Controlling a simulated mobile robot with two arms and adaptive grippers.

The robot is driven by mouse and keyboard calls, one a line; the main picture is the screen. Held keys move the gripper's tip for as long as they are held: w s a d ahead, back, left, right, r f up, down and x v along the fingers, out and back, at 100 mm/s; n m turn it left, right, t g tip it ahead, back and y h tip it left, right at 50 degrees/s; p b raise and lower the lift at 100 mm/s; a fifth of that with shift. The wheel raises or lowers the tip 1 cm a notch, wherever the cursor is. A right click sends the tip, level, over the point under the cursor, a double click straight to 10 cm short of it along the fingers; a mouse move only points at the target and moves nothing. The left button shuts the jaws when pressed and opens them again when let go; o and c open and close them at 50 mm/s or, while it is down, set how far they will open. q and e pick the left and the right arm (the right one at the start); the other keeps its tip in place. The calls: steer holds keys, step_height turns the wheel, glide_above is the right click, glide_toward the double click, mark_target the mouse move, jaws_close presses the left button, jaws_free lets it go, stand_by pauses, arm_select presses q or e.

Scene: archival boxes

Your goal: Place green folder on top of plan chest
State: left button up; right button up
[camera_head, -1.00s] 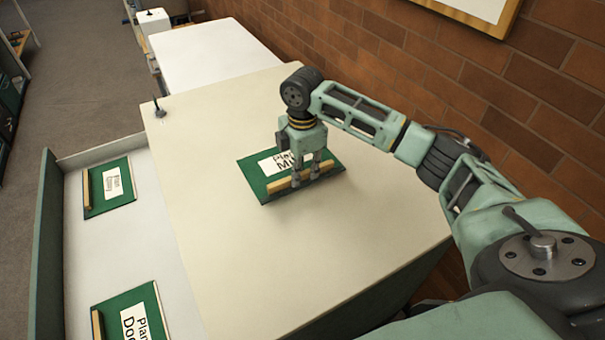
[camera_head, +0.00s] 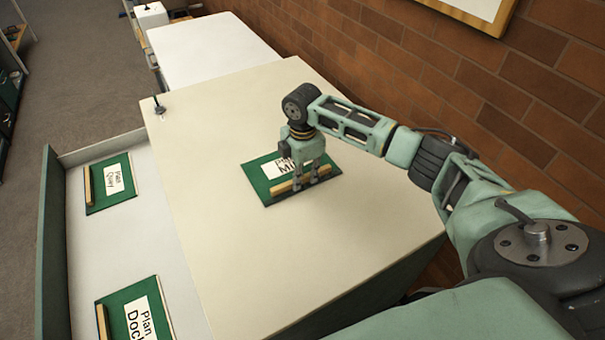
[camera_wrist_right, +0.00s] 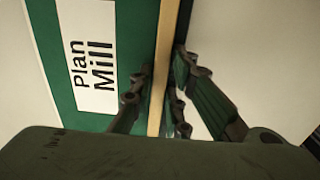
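The green folder (camera_head: 260,176), with a white "Plan Mill" label and a pale wooden spine strip, lies flat at the surface of the plan chest's cream top (camera_head: 230,240). Any slight gap beneath it is hard to tell. My right gripper (camera_head: 305,186) is over it, pointing down, with fingers on both sides of the strip. In the right wrist view, the fingers (camera_wrist_right: 163,95) appear closed on the strip, beside the label on the green cover (camera_wrist_right: 50,40). My left gripper is not in view.
An open drawer (camera_head: 130,235) at the left holds two more green folders, one farther (camera_head: 110,184) and one nearer (camera_head: 138,312). A small dark peg (camera_head: 158,107) stands at the chest's far left corner. A brick wall (camera_head: 450,75) runs along the right. Much of the top is clear.

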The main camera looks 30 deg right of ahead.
steer(key=shift+o, duration=1.4)
step_height(320, 180, up, 12)
steer(key=b, duration=0.2)
steer(key=shift+r, duration=0.15)
